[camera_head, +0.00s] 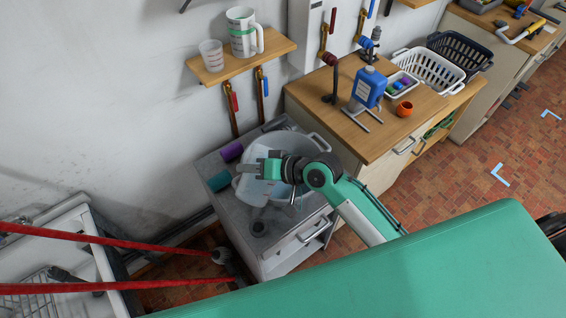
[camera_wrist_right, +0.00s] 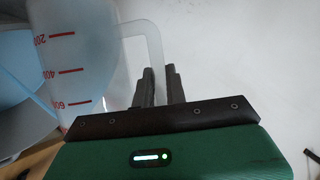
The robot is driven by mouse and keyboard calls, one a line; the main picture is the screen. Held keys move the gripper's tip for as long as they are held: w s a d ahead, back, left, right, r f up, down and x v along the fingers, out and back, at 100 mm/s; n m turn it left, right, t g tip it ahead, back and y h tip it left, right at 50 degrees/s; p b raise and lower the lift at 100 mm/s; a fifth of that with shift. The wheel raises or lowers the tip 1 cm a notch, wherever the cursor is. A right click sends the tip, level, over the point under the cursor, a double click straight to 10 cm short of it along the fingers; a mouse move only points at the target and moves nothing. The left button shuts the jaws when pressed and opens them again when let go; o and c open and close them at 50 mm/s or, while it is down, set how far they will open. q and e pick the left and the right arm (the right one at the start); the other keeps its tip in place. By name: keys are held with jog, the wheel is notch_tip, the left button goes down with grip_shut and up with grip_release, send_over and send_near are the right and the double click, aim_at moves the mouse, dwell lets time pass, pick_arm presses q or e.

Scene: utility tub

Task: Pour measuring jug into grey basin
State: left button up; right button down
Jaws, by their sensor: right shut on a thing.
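The measuring jug (camera_head: 258,188) is translucent white and hangs over the left part of the grey basin (camera_head: 322,147). In the right wrist view the jug (camera_wrist_right: 85,60) shows red volume marks, and its handle (camera_wrist_right: 153,45) lies at the fingers. My right gripper (camera_head: 268,168) is shut on the jug's handle, and its fingers also show in the right wrist view (camera_wrist_right: 160,85). The jug's exact tilt and its contents cannot be made out. The basin stands on the grey counter, partly hidden by my right arm and the jug. My left gripper is not in view.
Purple (camera_head: 231,151) and teal (camera_head: 219,180) cylinders lie at the counter's left edge. A wall shelf (camera_head: 245,62) above holds a cup and a white jug. The wooden bench (camera_head: 385,125) on the right holds a blue bottle (camera_head: 369,86) and an orange cup (camera_head: 404,109).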

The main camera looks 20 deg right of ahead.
jog(key=shift+d, duration=0.3)
jog(key=shift+w+a+f+b, duration=0.1)
jog(key=shift+w+a+b, duration=0.05)
jog(key=shift+b, duration=0.2)
